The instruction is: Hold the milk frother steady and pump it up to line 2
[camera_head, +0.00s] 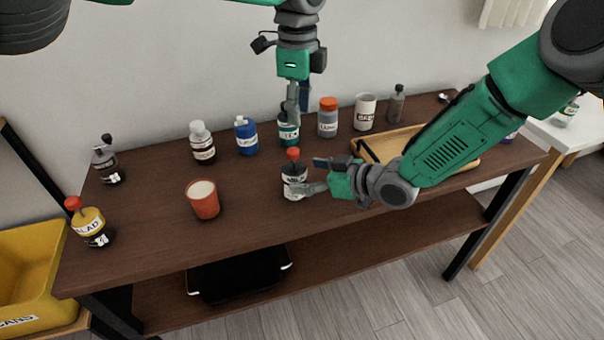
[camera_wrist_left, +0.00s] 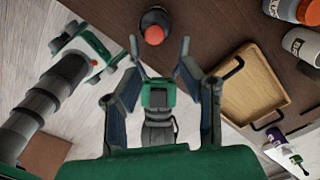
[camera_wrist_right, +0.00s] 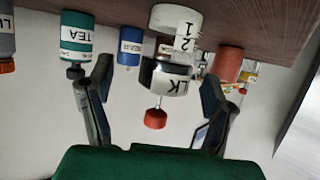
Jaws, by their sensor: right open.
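The milk frother (camera_head: 292,182) stands upright near the middle of the table. It has a dark body, a white label and a red knob on a thin stem. In the right wrist view the frother (camera_wrist_right: 163,80) appears upside down, with "LK" and marks 1 and 2 on it. My right gripper (camera_head: 313,176) is open, its fingers apart on either side of the frother. My left gripper (camera_head: 296,108) hangs higher and farther back, fingers down. In the left wrist view its fingers are spread and empty; the frother's red knob (camera_wrist_left: 154,35) shows beyond the fingertips.
An orange cup (camera_head: 203,200) stands to the left. A teal tea bottle (camera_head: 288,132), a blue bottle (camera_head: 246,136) and a grey bottle (camera_head: 327,122) stand behind. A wooden tray (camera_head: 388,142) lies to the right, partly behind my right arm. The table's front edge is clear.

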